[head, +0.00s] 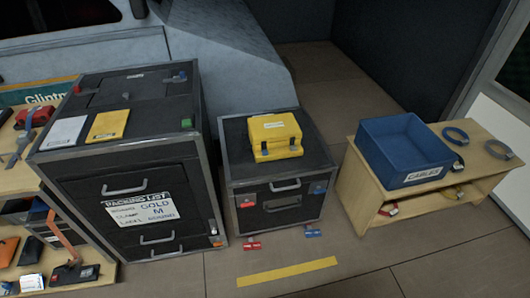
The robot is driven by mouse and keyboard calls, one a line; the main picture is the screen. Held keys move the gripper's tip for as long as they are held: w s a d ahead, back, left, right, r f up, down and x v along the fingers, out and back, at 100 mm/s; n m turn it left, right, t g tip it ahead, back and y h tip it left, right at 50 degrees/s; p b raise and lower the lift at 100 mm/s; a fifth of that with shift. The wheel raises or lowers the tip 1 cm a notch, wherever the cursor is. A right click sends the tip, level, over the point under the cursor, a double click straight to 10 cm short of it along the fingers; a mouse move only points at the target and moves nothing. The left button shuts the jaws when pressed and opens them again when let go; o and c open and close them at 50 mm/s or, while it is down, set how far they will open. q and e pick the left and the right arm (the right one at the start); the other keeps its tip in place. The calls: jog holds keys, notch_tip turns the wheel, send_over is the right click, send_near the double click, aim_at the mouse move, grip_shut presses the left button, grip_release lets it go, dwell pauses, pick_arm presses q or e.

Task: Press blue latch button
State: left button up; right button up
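A small blue piece (317,188) sits at the right of the front of the middle black case (280,215), with a small red piece (247,200) at the left. Another small blue piece (181,77) is on top of the tall black case (185,155), near its back right, with a green one (187,123) at its front right. A blue piece (313,233) and a red piece (253,246) lie low on the floor before the middle case. I cannot tell which blue piece is the latch button. Neither of my grippers is in view.
A yellow case (275,136) rests on the middle case. At right, a wooden bench (350,185) bears a blue bin (413,178) labelled CABLES and coiled cables. Wooden shelves (92,282) with tools stand at left.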

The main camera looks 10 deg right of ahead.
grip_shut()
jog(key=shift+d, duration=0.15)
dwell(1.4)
